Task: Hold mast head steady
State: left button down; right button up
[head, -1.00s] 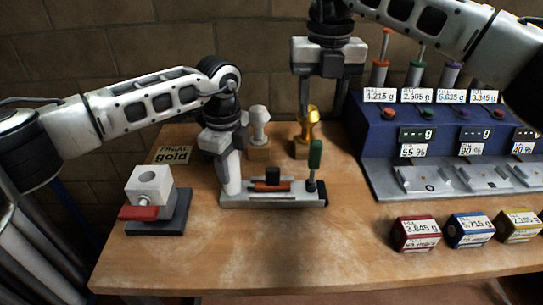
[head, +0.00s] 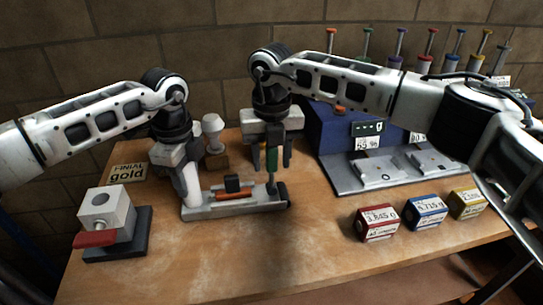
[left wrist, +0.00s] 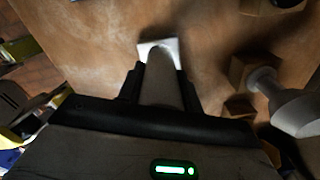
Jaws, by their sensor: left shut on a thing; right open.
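My left gripper (head: 182,165) is shut on the white mast (head: 191,184), a pale tapered post tilted over the left end of a grey base (head: 235,208). The mast also shows between the fingers in the left wrist view (left wrist: 162,85). My right gripper (head: 272,160) is open, its fingers pointing down on either side of an upright green handle (head: 271,160) at the base's right end. Whether they touch the handle I cannot tell. A red-orange bar and a black block sit on the base. A white finial (head: 212,124) stands on a wooden block behind. The gold finial is not visible.
A white cube fixture with a red handle (head: 97,238) stands at left, near a "FINIAL gold" sign (head: 127,172). A blue station (head: 337,130) and red (head: 377,222), blue (head: 425,212) and yellow (head: 466,203) weight blocks are at right. The table front is clear.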

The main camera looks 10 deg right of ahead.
grip_shut()
jog(key=shift+d, duration=0.1)
jog(key=d+y, duration=0.2)
jog(key=y, duration=0.1)
jog(key=shift+d+f, duration=0.2)
jog(key=shift+f, duration=0.05)
jog(key=d+y, duration=0.1)
jog(key=y, duration=0.1)
jog(key=d+f+y, duration=0.1)
jog(key=y, duration=0.1)
jog(key=d+f+y, duration=0.1)
jog(key=d+y, duration=0.1)
jog(key=shift+f, duration=0.2)
pick_arm(q)
jog(key=shift+r, duration=0.1)
pick_arm(e)
jog(key=shift+d+f+y, duration=0.3)
jog(key=shift+f+y, duration=0.1)
jog(key=shift+y, duration=0.35)
jog(key=shift+d+f+y, duration=0.25)
jog(key=shift+f+y, duration=0.15)
jog(key=shift+y, duration=0.35)
